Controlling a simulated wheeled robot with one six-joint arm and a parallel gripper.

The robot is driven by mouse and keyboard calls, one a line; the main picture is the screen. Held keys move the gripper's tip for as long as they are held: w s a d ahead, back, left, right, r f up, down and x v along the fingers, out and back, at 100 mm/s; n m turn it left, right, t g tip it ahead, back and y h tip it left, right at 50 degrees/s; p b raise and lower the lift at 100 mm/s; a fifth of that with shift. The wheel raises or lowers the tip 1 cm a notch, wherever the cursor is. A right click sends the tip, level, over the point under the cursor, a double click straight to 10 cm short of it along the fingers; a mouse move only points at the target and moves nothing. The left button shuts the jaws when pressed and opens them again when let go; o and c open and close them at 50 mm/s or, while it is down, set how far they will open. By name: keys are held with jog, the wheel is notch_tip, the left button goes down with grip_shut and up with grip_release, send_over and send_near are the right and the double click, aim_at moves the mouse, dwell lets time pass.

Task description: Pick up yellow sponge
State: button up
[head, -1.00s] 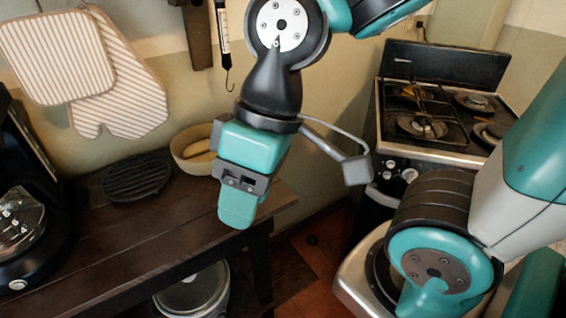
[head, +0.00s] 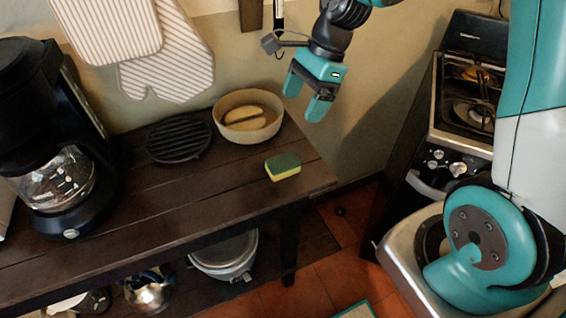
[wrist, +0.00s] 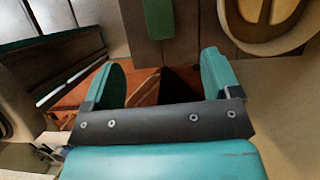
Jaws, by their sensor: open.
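The sponge (head: 283,166), green on top with a yellow lower layer, lies flat on the dark wooden table near its right end. Its green face also shows at the top middle of the wrist view (wrist: 159,18). My gripper (head: 304,97) is open and empty, with its fingers pointing down. In the head view it appears above the sponge and a little to its right, clearly apart from it. In the wrist view the two teal fingers (wrist: 161,80) are spread, with floor showing between them and the sponge beyond.
A beige bowl (head: 247,117) with bread-like pieces stands behind the sponge. A black round grill plate (head: 178,139) lies left of the bowl, and a coffee maker (head: 62,170) stands at the left. A stove (head: 465,105) is at the right. The table around the sponge is clear.

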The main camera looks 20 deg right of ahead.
send_over(278, 164)
jog(key=d, duration=0.2)
jog(key=f, duration=1)
jog(key=shift+w+a+f, duration=0.15)
jog(key=shift+w+f, duration=0.05)
jog(key=p+x, duration=0.1)
jog(key=x, duration=0.4)
jog(key=shift+s+f, duration=0.15)
jog(key=shift+f, duration=0.2)
jog(key=shift+c, duration=0.2)
jog(key=c, duration=1)
